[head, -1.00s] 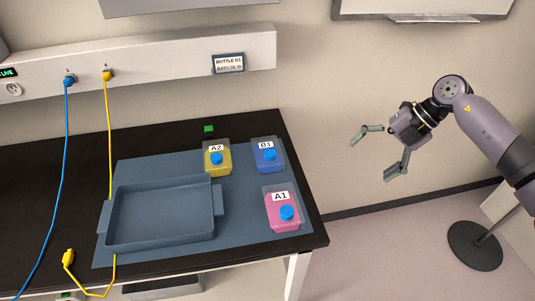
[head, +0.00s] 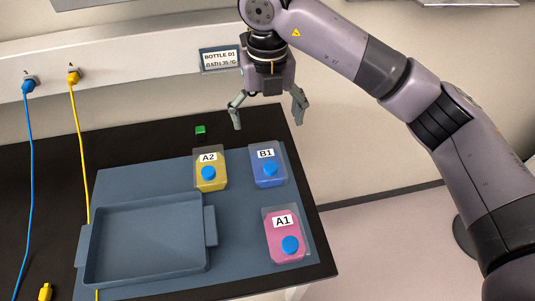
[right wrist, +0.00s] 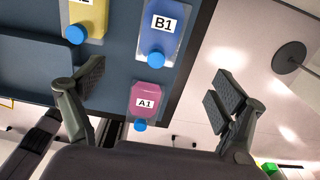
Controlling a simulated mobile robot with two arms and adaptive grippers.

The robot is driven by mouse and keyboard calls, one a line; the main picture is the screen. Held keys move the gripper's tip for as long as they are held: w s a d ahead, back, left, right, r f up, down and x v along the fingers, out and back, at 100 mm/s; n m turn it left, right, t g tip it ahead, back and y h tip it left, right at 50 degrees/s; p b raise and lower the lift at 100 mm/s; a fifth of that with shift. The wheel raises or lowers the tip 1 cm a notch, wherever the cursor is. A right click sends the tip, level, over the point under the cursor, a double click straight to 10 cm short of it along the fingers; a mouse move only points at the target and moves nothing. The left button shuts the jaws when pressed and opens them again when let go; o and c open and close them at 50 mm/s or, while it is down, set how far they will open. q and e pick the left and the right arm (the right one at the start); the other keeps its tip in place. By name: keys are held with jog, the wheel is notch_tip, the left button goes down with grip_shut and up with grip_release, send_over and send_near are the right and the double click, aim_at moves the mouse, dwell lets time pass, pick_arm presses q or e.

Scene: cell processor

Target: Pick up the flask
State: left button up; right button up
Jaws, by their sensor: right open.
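Three flasks with blue caps stand on the blue-grey mat (head: 238,262). The yellow flask A2 (head: 211,182) is at the back left, the blue flask B1 (head: 262,180) at the back right, and the pink flask A1 (head: 280,240) at the front right. My right gripper (head: 267,113) is open and empty, above the back of the table behind B1, fingers pointing down. In the right wrist view, A1 (right wrist: 146,98) shows between the open fingers, with B1 (right wrist: 160,25) and part of A2 (right wrist: 86,18) beyond. My left gripper is not in view.
An empty blue-grey tray (head: 150,240) with side handles sits left of the flasks. A small green object (head: 200,130) lies at the back of the black table (head: 130,148). Blue and yellow cables (head: 82,150) hang at the left. Floor lies right of the table.

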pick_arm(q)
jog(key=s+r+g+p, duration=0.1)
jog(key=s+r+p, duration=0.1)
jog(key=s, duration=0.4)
pick_arm(e)
send_over(268, 162)
jog(key=w, duration=0.1)
jog(key=f, duration=0.5)
jog(key=shift+w+f, duration=0.2)
jog(key=shift+f, duration=0.15)
jog(key=f, duration=0.3)
jog(key=shift+w, duration=0.25)
jog(key=shift+f+p, duration=0.4)
jog(key=shift+f, duration=0.5)
notch_tip(268, 162, down, 4)
jog(key=p, duration=0.2)
jog(key=shift+w+f+p, duration=0.1)
jog(key=shift+f+p, duration=0.1)
jog(key=shift+p, duration=0.1)
jog(key=shift+f, duration=0.25)
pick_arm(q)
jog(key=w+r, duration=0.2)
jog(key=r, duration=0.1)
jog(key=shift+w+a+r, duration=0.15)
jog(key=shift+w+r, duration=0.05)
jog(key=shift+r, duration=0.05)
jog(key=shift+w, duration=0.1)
pick_arm(e)
jog(key=shift+c, duration=0.5)
